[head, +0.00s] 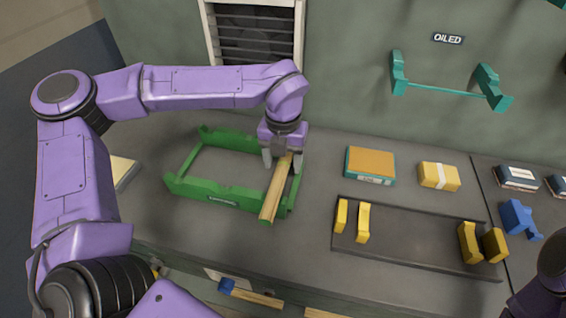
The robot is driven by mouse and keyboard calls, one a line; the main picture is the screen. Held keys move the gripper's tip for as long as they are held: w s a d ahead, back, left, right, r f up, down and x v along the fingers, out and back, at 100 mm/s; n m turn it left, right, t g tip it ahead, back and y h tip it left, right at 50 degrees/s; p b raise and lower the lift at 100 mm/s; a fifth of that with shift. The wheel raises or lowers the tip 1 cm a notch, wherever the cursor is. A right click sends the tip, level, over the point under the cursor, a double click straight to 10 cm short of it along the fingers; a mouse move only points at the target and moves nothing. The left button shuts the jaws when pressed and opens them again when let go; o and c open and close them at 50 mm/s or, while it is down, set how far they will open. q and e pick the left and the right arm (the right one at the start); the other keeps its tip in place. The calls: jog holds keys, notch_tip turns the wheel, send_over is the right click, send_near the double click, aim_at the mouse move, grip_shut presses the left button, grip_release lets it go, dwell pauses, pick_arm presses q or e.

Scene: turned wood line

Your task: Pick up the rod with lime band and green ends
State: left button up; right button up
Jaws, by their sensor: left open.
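A pale wooden rod (276,190) rests along the right side of the green cradle frame (212,190). Its near end is green and sticks out past the frame's front right corner. A lime band is not clear, and the far end is hidden under my gripper. My left gripper (282,161) points down over the far part of the rod, its fingers open on either side of it. Whether the fingers touch the rod cannot be told. My right gripper is out of view; only part of that arm shows at the lower right.
A dark tray (415,232) with yellow supports (363,222) lies to the right. Behind it are an orange-topped box (370,165) and a yellow box (438,176). An empty teal rack (445,90) hangs on the wall under an OILED sign (448,38). A vent is behind my gripper.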

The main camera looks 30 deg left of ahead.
pick_arm(q)
jog(key=shift+f, duration=0.2)
grip_shut()
jog(key=shift+r, duration=0.5)
jog(key=s+r, duration=0.1)
jog(key=r, duration=0.1)
jog(key=s+d+r+b, duration=0.1)
jog(key=r, duration=0.1)
jog(key=s+d+r+b, duration=0.1)
jog(key=r, duration=0.2)
jog(key=shift+s+d+r, duration=0.1)
jog(key=shift+s+d, duration=0.15)
jog(key=s+d+r+b, duration=0.2)
jog(key=s+d+r, duration=0.3)
jog(key=s, duration=0.3)
jog(key=shift+d, duration=0.25)
